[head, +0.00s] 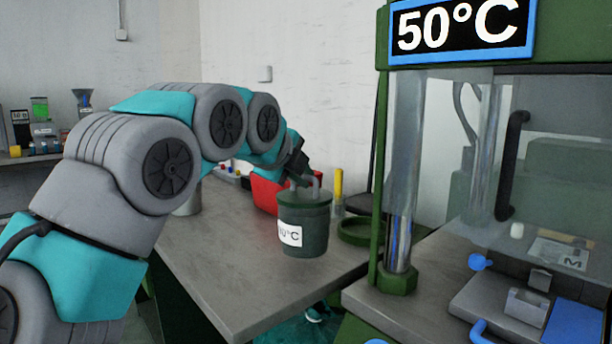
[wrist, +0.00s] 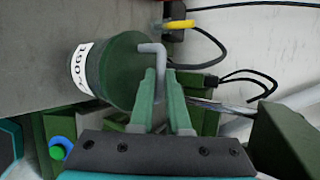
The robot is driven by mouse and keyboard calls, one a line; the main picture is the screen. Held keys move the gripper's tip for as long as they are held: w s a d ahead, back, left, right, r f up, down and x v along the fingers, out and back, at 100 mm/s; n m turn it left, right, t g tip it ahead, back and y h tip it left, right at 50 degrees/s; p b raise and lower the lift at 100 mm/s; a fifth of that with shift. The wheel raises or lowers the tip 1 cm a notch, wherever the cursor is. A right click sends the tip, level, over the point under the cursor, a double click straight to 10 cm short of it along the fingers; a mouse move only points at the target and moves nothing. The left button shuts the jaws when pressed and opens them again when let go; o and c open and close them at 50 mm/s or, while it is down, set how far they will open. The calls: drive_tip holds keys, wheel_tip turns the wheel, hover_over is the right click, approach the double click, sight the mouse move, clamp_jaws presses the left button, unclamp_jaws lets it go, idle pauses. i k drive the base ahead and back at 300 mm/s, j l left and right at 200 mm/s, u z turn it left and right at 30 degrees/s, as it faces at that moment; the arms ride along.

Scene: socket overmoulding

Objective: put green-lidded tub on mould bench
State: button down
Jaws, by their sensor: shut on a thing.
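The green-lidded tub (head: 304,232) is a dark green round pot with a white temperature label, partly turned away, and a grey bent handle on its lid. My gripper (head: 303,178) is shut on that handle, above the lid. The tub hangs upright over the right side of the grey bench (head: 215,285); I cannot tell how far its base is above the top. In the wrist view the tub (wrist: 118,70) lies just beyond the fingertips, and my gripper (wrist: 160,78) pinches the handle (wrist: 152,48).
A red bin (head: 265,192) stands behind the tub. A green ring (head: 362,232) and a yellow-topped item (head: 338,185) are right of it. A green press with a 50°C display (head: 460,25) stands at the right. The bench's near left part is clear.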

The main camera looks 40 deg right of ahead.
sight(240, 228)
drive_tip(key=k+j, duration=0.15)
drive_tip(key=j, duration=0.2)
drive_tip(key=k+j, duration=0.15)
drive_tip(key=j, duration=0.25)
drive_tip(key=k+j, duration=0.1)
drive_tip(key=j, duration=0.25)
drive_tip(key=k+j, duration=0.15)
drive_tip(key=j, duration=0.2)
drive_tip(key=k+j, duration=0.15)
drive_tip(key=j, duration=0.25)
